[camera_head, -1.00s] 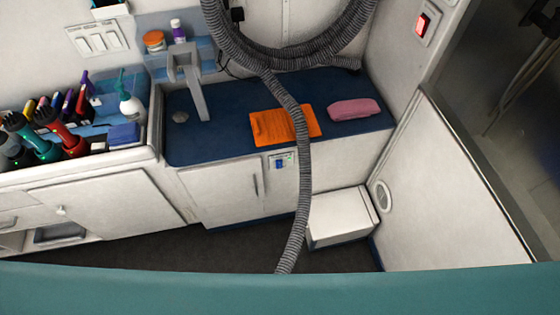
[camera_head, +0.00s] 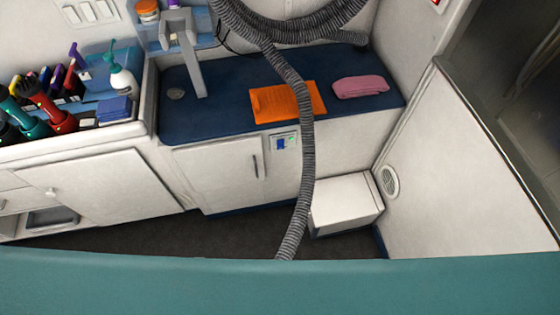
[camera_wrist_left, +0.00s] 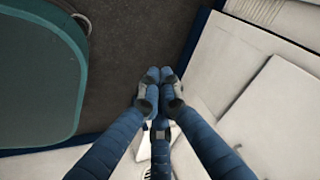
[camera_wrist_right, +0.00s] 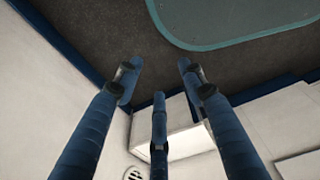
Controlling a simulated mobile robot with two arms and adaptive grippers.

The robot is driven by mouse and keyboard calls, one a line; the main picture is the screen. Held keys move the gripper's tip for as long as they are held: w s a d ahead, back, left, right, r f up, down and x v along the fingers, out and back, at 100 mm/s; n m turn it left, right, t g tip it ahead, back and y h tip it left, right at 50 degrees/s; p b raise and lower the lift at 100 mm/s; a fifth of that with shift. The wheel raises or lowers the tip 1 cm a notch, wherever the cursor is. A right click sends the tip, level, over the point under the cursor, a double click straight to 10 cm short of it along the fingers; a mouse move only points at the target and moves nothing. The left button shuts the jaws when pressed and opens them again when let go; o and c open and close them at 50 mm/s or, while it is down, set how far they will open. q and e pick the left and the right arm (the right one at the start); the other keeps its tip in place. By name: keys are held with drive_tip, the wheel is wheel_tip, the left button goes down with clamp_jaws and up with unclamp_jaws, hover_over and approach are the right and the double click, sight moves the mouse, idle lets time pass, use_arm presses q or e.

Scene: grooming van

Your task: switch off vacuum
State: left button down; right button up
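The grey corrugated vacuum hose (camera_head: 307,150) hangs in loops at the top of the head view and runs down past the counter; its lower end is hidden behind the teal edge. A small panel (camera_head: 285,142) with a blue switch and a green light is on the cabinet front, just left of the hose. A red switch (camera_head: 436,2) on the wall is cut by the top edge. My left gripper (camera_wrist_left: 160,74) is shut and empty in the left wrist view. My right gripper (camera_wrist_right: 161,63) is open and empty. Neither shows in the head view.
A teal table (camera_head: 280,285) crosses the foreground. A white box (camera_head: 345,203) stands on the dark floor (camera_head: 150,235) beside the hose. An orange towel (camera_head: 285,102) and pink towel (camera_head: 360,87) lie on the blue counter (camera_head: 225,90). Tools and bottles stand at the left.

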sight(281, 144)
use_arm(q)
drive_tip(key=w+d+r+m+t+h+b, duration=0.1)
drive_tip(key=w+d+r+m+t+b, duration=0.15)
drive_tip(key=w+b, duration=0.4)
drive_tip(key=w+d+r+m+t+h+b, duration=0.1)
drive_tip(key=w+d+r+m+t+b, duration=0.15)
drive_tip(key=w, duration=0.65)
drive_tip(key=w+d+r+m+t+h+b, duration=0.1)
drive_tip(key=w+d+r+m+b, duration=0.2)
drive_tip(key=w+b, duration=0.3)
drive_tip(key=w+d+r+m+t+h+b, duration=0.2)
drive_tip(key=d+r+m+h+b, duration=0.4)
drive_tip(key=d+r+m+b, duration=0.3)
wheel_tip(281, 144, up, 5)
drive_tip(key=d+t+b, duration=0.1)
drive_tip(key=d+b, duration=0.1)
drive_tip(key=shift+d+f, duration=0.15)
drive_tip(key=shift+d, duration=0.25)
use_arm(e)
drive_tip(key=w+a+f+t, duration=0.1)
drive_tip(key=w+a+f, duration=0.1)
drive_tip(key=w, duration=1.1)
drive_tip(key=shift+w+f+t, duration=0.3)
drive_tip(key=shift+w+f, duration=0.1)
drive_tip(key=shift+f, duration=0.1)
use_arm(q)
drive_tip(key=shift+w, duration=0.1)
